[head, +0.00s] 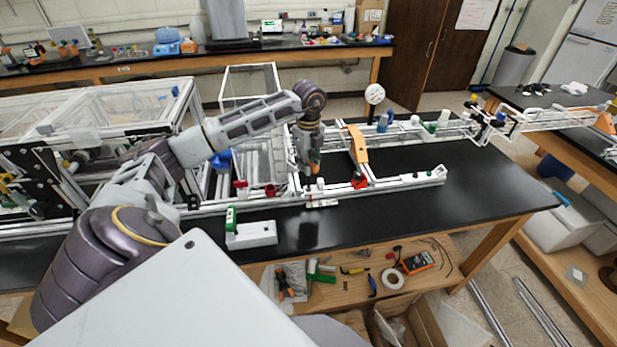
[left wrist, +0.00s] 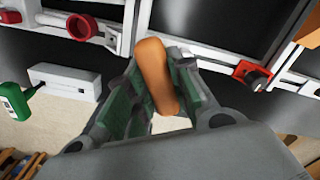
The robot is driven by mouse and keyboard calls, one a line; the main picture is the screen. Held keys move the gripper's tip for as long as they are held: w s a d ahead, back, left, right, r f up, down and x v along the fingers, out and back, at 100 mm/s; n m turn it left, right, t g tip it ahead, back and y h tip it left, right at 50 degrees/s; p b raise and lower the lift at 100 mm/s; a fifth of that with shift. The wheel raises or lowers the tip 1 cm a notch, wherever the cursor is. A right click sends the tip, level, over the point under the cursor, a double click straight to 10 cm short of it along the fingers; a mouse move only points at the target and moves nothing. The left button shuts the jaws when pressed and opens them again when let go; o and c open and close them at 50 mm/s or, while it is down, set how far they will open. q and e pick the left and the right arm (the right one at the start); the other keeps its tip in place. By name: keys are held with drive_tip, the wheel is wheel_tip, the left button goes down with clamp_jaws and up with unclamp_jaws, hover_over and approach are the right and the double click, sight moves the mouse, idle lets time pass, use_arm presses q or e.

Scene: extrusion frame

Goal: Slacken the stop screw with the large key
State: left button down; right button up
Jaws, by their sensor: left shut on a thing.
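The key's working end is hidden. A red part with a dark screw-like end (left wrist: 254,75), perhaps the stop screw, sits on a rail right of the gripper; it shows red in the head view (head: 359,182). The held handle is apart from it. My right gripper is not in view.
A white block (head: 252,235) with a green-handled piece (head: 231,218) stands on the bench (head: 420,215), nearer me. Red knobs (head: 270,190) sit on the rails to the left. An orange bracket (head: 357,148) rises right of the gripper. The bench's right front is clear.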

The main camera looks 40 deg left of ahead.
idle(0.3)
use_arm(q)
drive_tip(key=shift+d+f+n+p, duration=0.1)
drive_tip(key=shift+n+p, duration=0.25)
drive_tip(key=shift+n, duration=1.35)
